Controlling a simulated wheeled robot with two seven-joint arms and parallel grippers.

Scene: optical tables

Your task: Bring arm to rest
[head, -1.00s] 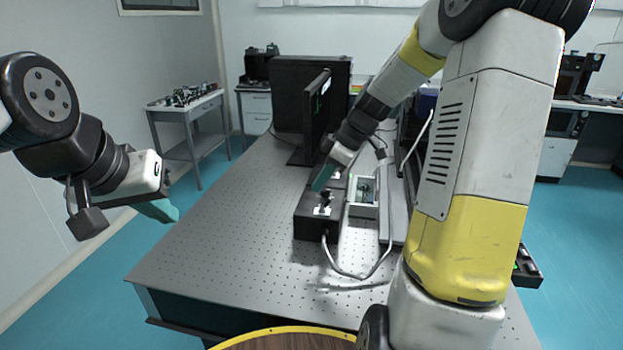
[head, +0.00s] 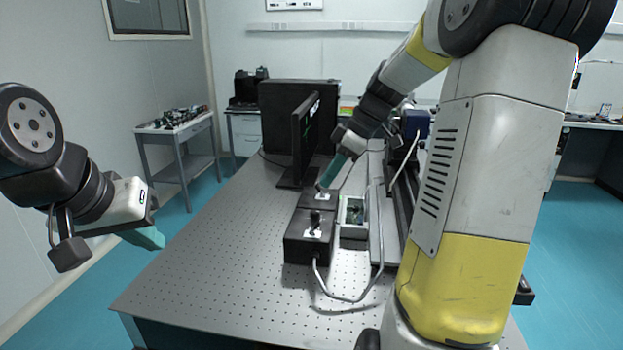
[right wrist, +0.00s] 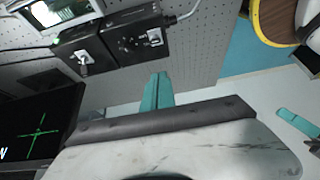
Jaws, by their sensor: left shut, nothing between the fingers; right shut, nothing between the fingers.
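My left gripper (head: 150,238) hangs at the left of the head view, over the floor beside the table. Its teal fingers are shut and empty. My right gripper (head: 328,175) is over the middle of the optical table (head: 200,255), its teal fingers shut and empty, pointing down near the rear of two black switch boxes. In the right wrist view its fingers (right wrist: 157,92) show together, apart from the boxes in the picture. The front black box (head: 308,240) has a dark lever on a white plate. The rear box (head: 320,198) is partly behind my fingers.
A monitor (head: 306,138) stands close left of my right gripper. The table's left part is clear. A side table (head: 178,135) stands behind on the left.

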